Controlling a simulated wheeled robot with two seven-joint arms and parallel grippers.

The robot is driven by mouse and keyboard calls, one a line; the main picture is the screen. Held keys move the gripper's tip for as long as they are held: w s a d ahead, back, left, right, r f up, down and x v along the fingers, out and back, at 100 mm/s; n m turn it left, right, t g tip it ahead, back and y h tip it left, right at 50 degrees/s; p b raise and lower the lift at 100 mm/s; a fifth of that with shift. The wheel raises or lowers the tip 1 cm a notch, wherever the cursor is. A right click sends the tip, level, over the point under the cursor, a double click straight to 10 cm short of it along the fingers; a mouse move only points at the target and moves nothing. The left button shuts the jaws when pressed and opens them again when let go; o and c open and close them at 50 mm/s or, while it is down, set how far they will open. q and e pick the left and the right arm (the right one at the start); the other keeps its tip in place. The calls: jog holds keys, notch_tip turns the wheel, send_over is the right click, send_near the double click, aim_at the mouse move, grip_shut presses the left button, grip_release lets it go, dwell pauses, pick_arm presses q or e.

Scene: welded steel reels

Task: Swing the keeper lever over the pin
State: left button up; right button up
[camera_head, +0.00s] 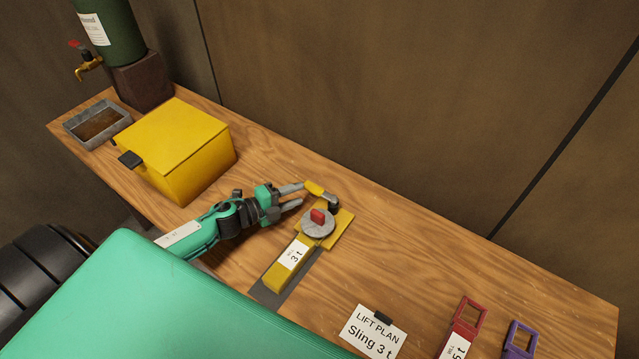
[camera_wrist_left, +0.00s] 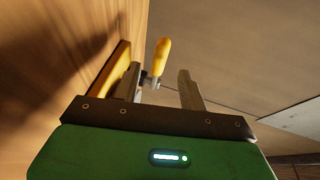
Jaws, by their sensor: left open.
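The keeper lever (camera_head: 316,189) has a yellow handle and a dark pivot end, at the far edge of a yellow plate (camera_head: 341,232) on the bench. Beside it a grey round disc (camera_head: 318,231) carries a red block (camera_head: 318,215); I cannot tell the pin apart there. A yellow link (camera_head: 285,272) marked "3 t" runs toward me from the disc. My left gripper (camera_head: 301,194) is open and empty, its fingertips close to the yellow handle. In the left wrist view the handle (camera_wrist_left: 162,57) shows between the two fingers, seemingly just beyond their tips. My right gripper is out of view.
A yellow box (camera_head: 172,145), a grey tray (camera_head: 98,124) and a green tank (camera_head: 108,30) stand at the left. A "Lift plan, Sling 3 t" card (camera_head: 373,335), a red link (camera_head: 463,325) and a purple link (camera_head: 520,338) lie at front right. The bench right of the plate is clear.

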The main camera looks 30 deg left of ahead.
aim_at(310, 190)
pick_arm(q)
jog(key=p+x, duration=0.1)
jog(key=x, duration=0.3)
jog(key=shift+w+d+r, duration=0.1)
jog(key=shift+w, duration=0.05)
jog(key=p+x, duration=0.1)
jog(key=x, duration=0.2)
jog(key=shift+w+d+f, duration=0.25)
jog(key=shift+w, duration=0.15)
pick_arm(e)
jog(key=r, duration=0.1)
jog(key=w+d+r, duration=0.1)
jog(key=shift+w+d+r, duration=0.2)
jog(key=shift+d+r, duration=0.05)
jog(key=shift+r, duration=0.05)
pick_arm(q)
grip_shut()
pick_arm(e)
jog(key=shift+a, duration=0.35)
